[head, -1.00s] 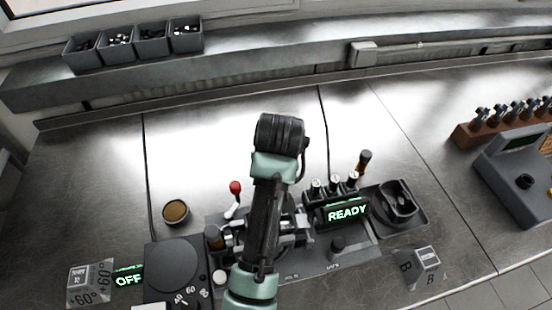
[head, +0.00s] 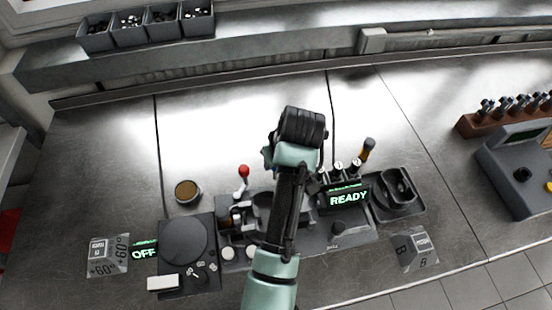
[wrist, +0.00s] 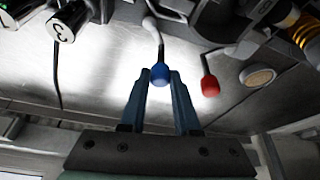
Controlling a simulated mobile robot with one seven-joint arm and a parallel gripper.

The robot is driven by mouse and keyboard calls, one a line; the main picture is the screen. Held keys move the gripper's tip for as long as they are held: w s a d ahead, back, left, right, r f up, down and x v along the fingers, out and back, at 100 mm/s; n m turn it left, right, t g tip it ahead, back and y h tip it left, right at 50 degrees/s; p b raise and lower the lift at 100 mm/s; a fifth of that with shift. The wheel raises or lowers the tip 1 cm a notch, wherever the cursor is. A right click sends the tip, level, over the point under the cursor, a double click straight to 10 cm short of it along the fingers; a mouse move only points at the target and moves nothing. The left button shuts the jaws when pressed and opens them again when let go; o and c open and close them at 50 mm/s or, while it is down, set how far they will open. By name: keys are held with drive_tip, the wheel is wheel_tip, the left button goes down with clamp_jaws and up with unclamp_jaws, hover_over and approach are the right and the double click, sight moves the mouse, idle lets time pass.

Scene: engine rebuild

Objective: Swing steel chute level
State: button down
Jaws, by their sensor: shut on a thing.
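My gripper (wrist: 160,88) is shut on a blue ball knob (wrist: 160,75) at the end of a thin pale lever in the wrist view. A red-knobbed lever (wrist: 210,86) stands beside it, apart from the fingers; it also shows in the head view (head: 243,172). In the head view my arm covers the gripper, the blue knob and part of the dark bench fixture (head: 328,238). A grey curved part (head: 264,204) shows just left of my arm. I cannot tell whether it is the steel chute, nor how level the chute is.
A lit READY display (head: 348,198) and a dark tray (head: 398,196) lie right of my arm. A round brown-topped dish (head: 188,191), a dial unit (head: 184,240) and an OFF display (head: 144,252) lie left. The bench behind is mostly clear.

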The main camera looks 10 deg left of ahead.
drive_tip(key=shift+a, duration=0.1)
drive_tip(key=c, duration=0.6)
unclamp_jaws()
drive_tip(key=shift+c, duration=0.2)
drive_tip(key=p+v, duration=0.2)
drive_tip(key=v, duration=1.1)
